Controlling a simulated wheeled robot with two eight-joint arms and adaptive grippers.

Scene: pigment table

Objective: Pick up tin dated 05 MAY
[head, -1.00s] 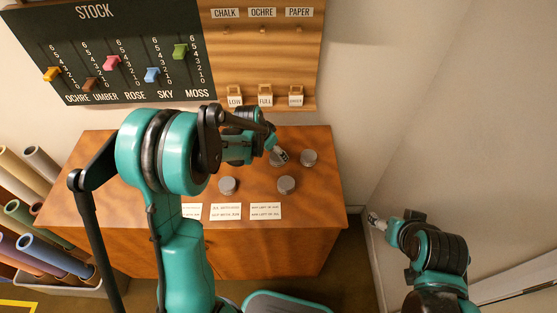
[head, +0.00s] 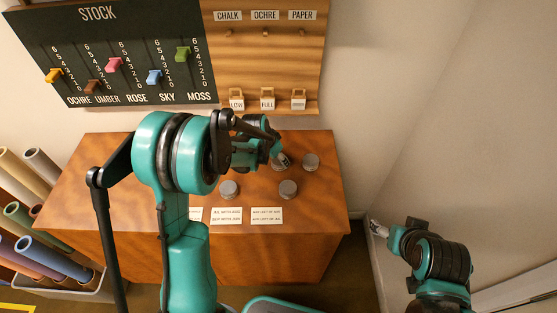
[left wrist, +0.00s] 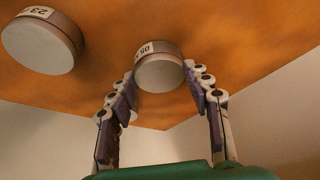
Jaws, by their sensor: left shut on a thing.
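A round grey tin (left wrist: 158,72) with a white label reading "05", the rest hard to read, sits between the fingertips of my left gripper (left wrist: 158,82) in the left wrist view. The gripper is shut on it, with one finger on each side. In the head view my left gripper (head: 280,160) is at the back right of the wooden table (head: 110,180) and partly covers this tin. I cannot tell whether the tin touches the tabletop. My right gripper (head: 377,228) is off the table's right side; its finger gap is too small to read.
Another tin, labelled "23" (left wrist: 42,42), is beside the held one. The head view shows tins at back right (head: 311,162), front left (head: 229,189) and front right (head: 288,189). Printed cards (head: 227,215) lie along the front edge. A peg board (head: 265,60) stands behind.

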